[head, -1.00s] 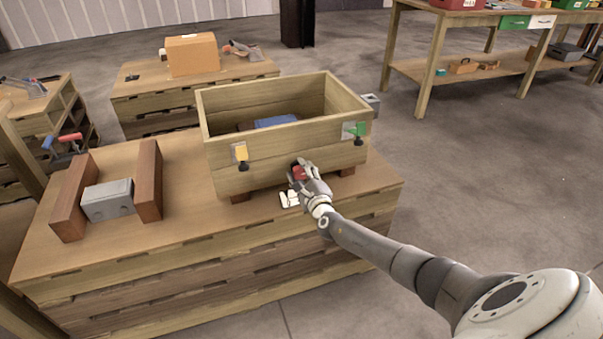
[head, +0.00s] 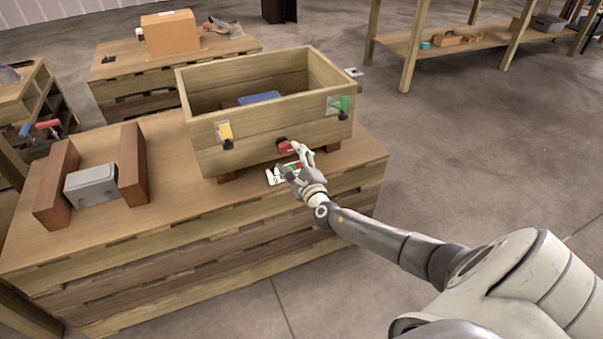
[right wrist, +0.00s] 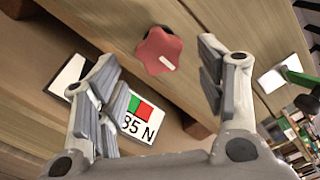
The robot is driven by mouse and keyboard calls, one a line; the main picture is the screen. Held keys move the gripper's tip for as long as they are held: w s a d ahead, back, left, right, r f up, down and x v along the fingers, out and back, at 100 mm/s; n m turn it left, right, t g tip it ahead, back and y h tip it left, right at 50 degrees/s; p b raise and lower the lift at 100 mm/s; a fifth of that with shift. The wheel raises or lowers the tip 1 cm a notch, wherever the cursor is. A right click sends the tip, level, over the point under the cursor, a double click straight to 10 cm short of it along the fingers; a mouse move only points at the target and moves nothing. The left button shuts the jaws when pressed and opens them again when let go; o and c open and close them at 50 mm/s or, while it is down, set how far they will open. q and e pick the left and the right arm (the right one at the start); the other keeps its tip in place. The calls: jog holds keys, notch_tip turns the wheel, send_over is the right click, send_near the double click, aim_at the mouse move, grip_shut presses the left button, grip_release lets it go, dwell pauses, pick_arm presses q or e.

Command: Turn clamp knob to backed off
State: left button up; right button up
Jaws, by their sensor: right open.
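The clamp knob is a red star-shaped knob (right wrist: 158,50) with a white mark, on the front wall of a wooden crate (head: 240,152). It also shows low on that wall in the head view (head: 285,148). My right gripper (head: 296,160) is open at the knob. In the right wrist view its fingers (right wrist: 165,88) are spread, with the knob beyond and between them and clear space on both sides. A white card (right wrist: 140,118) with a green and a red patch and "85 N" lies below the knob. My left gripper is not in view.
The crate stands on blocks on a wooden pallet-stack table (head: 200,215). A blue item (head: 260,98) lies inside. A grey block (head: 91,185) sits between brown boards at left.

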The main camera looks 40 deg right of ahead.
jog(key=v, duration=0.7)
jog(key=shift+f, duration=0.1)
dwell(0.4)
jog(key=s+a+f+m+g+h, duration=0.15)
jog(key=s+f+m+g, duration=0.25)
jog(key=s+f+m, duration=0.5)
jog(key=s+a+f+m+g, duration=0.3)
jog(key=s+f+m+g, duration=0.2)
jog(key=f+m, duration=0.7)
jog(key=s+a+f+m+g+y, duration=0.3)
jog(key=s+a+f+m, duration=0.2)
jog(key=s+a+m, duration=0.35)
jog(key=s+a+f+m+g+y, duration=0.2)
jog(key=s+a+f+m+g, duration=0.3)
jog(key=s+m, duration=0.55)
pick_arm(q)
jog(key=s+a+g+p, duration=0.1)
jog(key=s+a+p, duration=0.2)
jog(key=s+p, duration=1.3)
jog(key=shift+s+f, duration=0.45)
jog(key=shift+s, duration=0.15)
pick_arm(e)
jog(key=s+d+m, duration=0.1)
jog(key=s, duration=1.5)
jog(key=shift+s+f+m, duration=0.2)
jog(key=shift+m, duration=0.2)
